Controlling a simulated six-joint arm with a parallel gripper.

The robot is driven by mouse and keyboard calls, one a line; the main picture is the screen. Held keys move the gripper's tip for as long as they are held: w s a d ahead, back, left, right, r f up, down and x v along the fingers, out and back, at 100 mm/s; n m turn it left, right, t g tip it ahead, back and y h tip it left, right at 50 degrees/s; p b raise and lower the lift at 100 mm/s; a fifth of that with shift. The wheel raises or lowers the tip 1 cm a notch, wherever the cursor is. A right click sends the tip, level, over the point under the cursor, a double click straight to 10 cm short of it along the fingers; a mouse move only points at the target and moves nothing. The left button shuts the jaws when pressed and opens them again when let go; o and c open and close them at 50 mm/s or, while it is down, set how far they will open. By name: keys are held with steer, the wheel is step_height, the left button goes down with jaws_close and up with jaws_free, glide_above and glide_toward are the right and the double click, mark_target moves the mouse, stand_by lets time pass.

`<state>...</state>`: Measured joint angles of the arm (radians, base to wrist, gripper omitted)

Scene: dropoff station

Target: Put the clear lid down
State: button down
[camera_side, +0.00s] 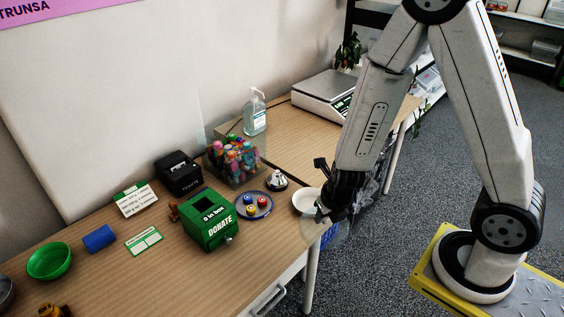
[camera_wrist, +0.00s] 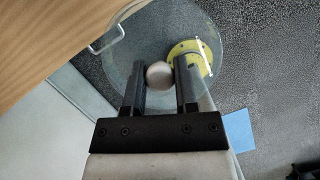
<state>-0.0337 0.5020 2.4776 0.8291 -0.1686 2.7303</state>
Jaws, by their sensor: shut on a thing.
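My gripper (camera_side: 329,209) is at the front right edge of the wooden table in the side view. It is shut on the round knob (camera_wrist: 159,75) of the clear lid. In the wrist view the clear lid (camera_wrist: 135,40) is a see-through disc beyond the fingers (camera_wrist: 160,72). In the side view the lid (camera_side: 318,232) shows faintly below the gripper. In the wrist view it lies mostly over the floor, and its upper left part overlaps the table edge. A white round dish (camera_side: 305,200) is just left of the gripper, partly hidden by it.
A blue tray (camera_side: 252,214) with small coloured pieces, a bell (camera_side: 277,180), a green donation box (camera_side: 209,224) and a clear bin of bright items (camera_side: 232,163) stand left of the gripper. A scale (camera_side: 318,94) is behind. Bare wood shows at the front (camera_side: 190,285).

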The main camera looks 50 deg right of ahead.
steer(key=shift+w+d+f, duration=0.1)
steer(key=shift+w+f, duration=1.45)
steer(key=shift+w, duration=0.7)
steer(key=shift+w+d+f, duration=0.1)
steer(key=shift+w+f, duration=1.45)
steer(key=shift+w, duration=0.7)
steer(key=shift+w+f, duration=1.55)
steer(key=shift+w, duration=0.7)
steer(key=shift+w+f, duration=0.1)
steer(key=shift+f, duration=0.05)
steer(key=shift+w+f, duration=0.15)
steer(key=shift+f, duration=1.55)
steer(key=shift+f, duration=0.15)
steer(key=shift+c, duration=1.9)
jaws_free()
